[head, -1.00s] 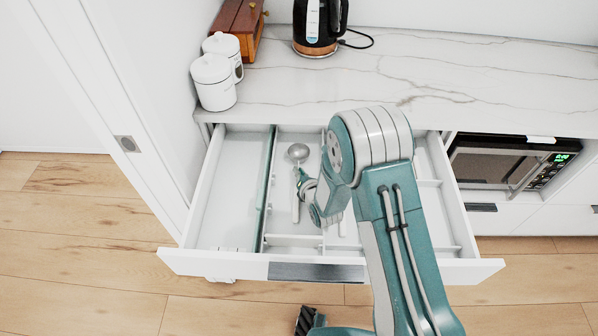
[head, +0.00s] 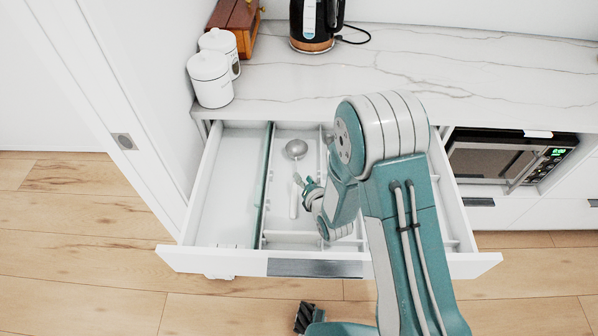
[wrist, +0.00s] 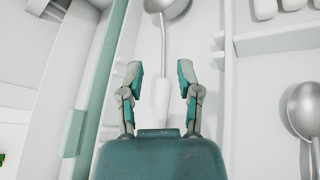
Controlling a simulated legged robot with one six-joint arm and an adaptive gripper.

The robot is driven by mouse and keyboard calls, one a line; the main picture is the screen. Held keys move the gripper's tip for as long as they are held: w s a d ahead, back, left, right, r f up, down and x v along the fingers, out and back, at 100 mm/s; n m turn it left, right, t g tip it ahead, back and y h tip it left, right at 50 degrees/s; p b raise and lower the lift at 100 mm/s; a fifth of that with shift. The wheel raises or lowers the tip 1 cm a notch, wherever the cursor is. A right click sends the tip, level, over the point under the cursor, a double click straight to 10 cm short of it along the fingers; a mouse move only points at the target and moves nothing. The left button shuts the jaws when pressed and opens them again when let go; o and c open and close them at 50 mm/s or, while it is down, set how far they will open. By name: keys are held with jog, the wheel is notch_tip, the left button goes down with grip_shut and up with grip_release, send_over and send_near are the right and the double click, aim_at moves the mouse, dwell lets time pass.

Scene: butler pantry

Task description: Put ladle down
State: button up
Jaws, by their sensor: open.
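The ladle (head: 295,149) lies in a long, narrow compartment of the open drawer, its round metal bowl toward the back and its pale handle toward the front. In the wrist view its handle (wrist: 161,98) shows between the fingers, with a gap on each side, and its bowl is cut off at the top edge. My gripper (wrist: 160,72) is open over the handle and not clamped on it. In the head view my gripper (head: 302,181) is partly hidden by my arm, and it covers part of the handle. The exact height above the ladle is unclear.
A green-edged divider (head: 265,190) stands left of the ladle, with an empty compartment (head: 226,190) beyond it. Another metal utensil (wrist: 304,112) lies to the right behind a white divider. White canisters (head: 210,80) and a kettle (head: 317,22) stand on the counter.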

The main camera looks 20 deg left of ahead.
jog(key=shift+s+d+r, duration=0.2)
jog(key=shift+s+d, duration=0.2)
jog(key=shift+s, duration=0.1)
jog(key=w+d+r+m, duration=0.1)
jog(key=r, duration=0.1)
jog(key=w+d+r+m+h, duration=0.1)
jog(key=r+m, duration=0.1)
jog(key=w+d+r+m+h, duration=0.1)
jog(key=d+r+m, duration=0.1)
jog(key=shift+r, duration=0.3)
jog(key=s+d+r+m+g+h, duration=0.2)
jog(key=s+d+r+m+h, duration=0.15)
jog(key=d+r+m, duration=1)
jog(key=s+d+r+m+g+h, duration=0.1)
jog(key=s+d+r+m, duration=0.2)
jog(key=s+m, duration=0.3)
jog(key=s+d+r+m+g+h, duration=0.1)
jog(key=s+d+r+m, duration=0.2)
jog(key=s+m, duration=0.3)
jog(key=s+d+r+m+g+h, duration=0.1)
jog(key=s+d+r+m, duration=0.2)
jog(key=s+m, duration=0.3)
jog(key=s+d, duration=0.1)
jog(key=s, duration=0.2)
jog(key=shift+s+d+r+g, duration=0.15)
jog(key=shift+s+r+g, duration=0.05)
jog(key=shift+r+g, duration=0.2)
